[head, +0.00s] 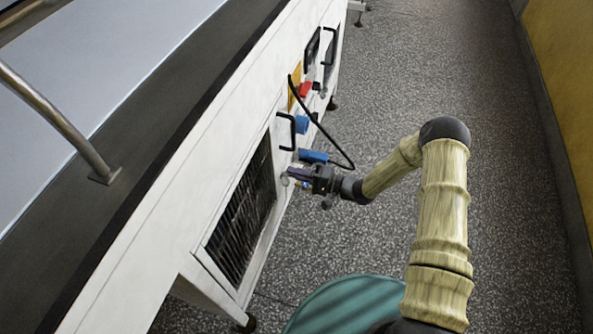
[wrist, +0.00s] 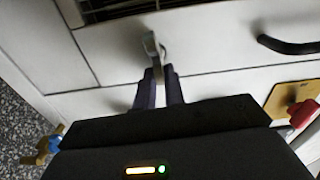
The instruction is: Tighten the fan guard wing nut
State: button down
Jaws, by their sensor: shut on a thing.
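The fan guard (head: 243,212) is a dark slatted grille in the white machine's side. Its lower edge shows at the top of the wrist view (wrist: 120,8). The grey metal wing nut (wrist: 152,48) stands out from the white panel beside the guard. My gripper (wrist: 158,78) is shut on the wing nut, with one dark finger on each side of its near end; the nut's far end shows beyond the fingertips. In the head view my gripper (head: 294,174) is against the panel near the guard's upper right corner, and the wing nut is hard to make out.
A black handle (wrist: 285,45) and a red knob (wrist: 303,113) on a yellow plate (wrist: 284,96) sit to the right. A blue and brass fitting (wrist: 45,145) is at lower left. A black cable (head: 335,150) loops near my gripper. The speckled floor (head: 430,70) is clear.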

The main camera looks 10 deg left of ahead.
jog(key=shift+w+f+m, duration=0.1)
jog(key=shift+m, duration=0.5)
jog(key=c, duration=1.5)
grip_release()
jog(key=d+p, duration=0.1)
jog(key=d, duration=0.4)
jog(key=s+d+p, duration=0.1)
jog(key=d, duration=0.5)
jog(key=d+p, duration=0.1)
jog(key=d, duration=0.5)
jog(key=shift+s+d, duration=0.2)
jog(key=shift+s, duration=0.05)
